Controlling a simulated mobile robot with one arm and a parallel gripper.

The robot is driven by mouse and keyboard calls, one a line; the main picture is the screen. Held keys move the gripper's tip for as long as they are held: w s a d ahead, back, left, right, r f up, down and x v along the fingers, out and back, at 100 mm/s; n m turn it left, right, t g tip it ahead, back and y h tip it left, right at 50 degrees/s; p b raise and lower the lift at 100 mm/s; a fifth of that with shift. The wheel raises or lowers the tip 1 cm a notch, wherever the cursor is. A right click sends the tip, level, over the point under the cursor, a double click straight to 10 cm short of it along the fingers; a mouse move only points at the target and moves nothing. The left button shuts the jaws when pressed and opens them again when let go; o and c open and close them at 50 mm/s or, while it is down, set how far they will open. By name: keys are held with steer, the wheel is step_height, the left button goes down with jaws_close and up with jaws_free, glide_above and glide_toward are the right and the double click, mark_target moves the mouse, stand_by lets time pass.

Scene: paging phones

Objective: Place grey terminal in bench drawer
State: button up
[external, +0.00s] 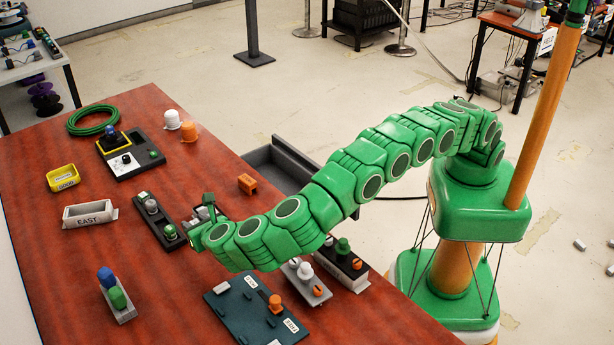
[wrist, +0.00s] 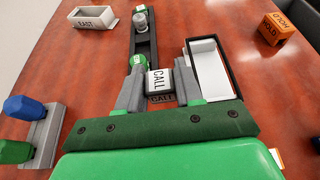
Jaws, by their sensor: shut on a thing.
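My gripper (external: 200,221) is low over the red-brown bench. In the wrist view its grey fingers (wrist: 158,86) are shut on a pale block marked CALL (wrist: 158,80). A dark rack (wrist: 147,45) lies just beyond. It holds a grey rounded piece (wrist: 140,20) at its far end and a green one (wrist: 139,62) by the left finger. These grey (external: 151,206) and green (external: 170,232) pieces also show in the external view. I cannot tell which piece is the grey terminal. The grey bench drawer (external: 298,158) stands open at the bench's far side; part of its inside is hidden.
A white open-topped box with a dark rim (wrist: 207,72) is right of my fingers. An orange HOLD block (external: 247,184) lies toward the drawer. The EAST tray (external: 88,215) is left of the rack. A dark green board (external: 240,318) lies in front. Bare bench shows between them.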

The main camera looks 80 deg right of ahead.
steer(key=shift+w+a+f, duration=0.25)
steer(key=shift+w+f, duration=0.3)
steer(key=shift+f, duration=0.15)
steer(key=shift+w+a+f, duration=0.3)
steer(key=shift+w+f, duration=0.2)
steer(key=shift+f, duration=0.25)
steer(key=shift+w+a+f, duration=0.25)
steer(key=shift+w+f, duration=0.3)
steer(key=shift+f, duration=0.15)
steer(key=shift+f, duration=0.1)
steer(key=shift+w+f, duration=0.1)
steer(key=shift+f, duration=0.05)
steer(key=shift+w+a+f, duration=0.1)
steer(key=shift+f, duration=1.45)
steer(key=shift+f, duration=0.1)
steer(key=o, duration=1)
steer(key=v, duration=1.2)
